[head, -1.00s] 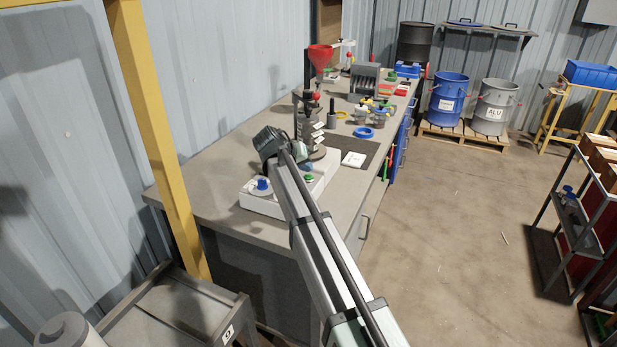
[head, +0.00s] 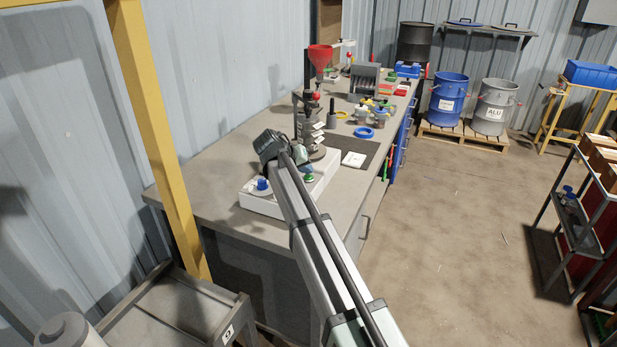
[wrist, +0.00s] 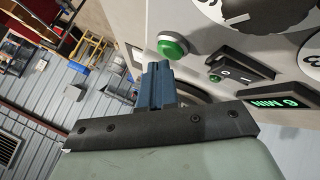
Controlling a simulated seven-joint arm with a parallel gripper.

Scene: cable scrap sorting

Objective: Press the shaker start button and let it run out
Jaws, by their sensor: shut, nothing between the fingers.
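In the wrist view, a round green button (wrist: 172,45) sits on the pale front of a control panel (wrist: 206,22). My gripper (wrist: 157,68) is shut and empty. Its blue-grey fingertips appear just below and left of the button; I cannot tell whether they touch it. A lit green display (wrist: 274,104) shows "MIN" and a digit, upside down. A black rocker switch (wrist: 238,68) lies between button and display. In the head view, the stacked grey cylinder (head: 313,135) stands behind my wrist, which hides part of the bench equipment.
A white base (head: 265,205) with a blue knob (head: 262,184) rests at the near end of the grey bench (head: 215,175). A yellow post (head: 155,120) stands left.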

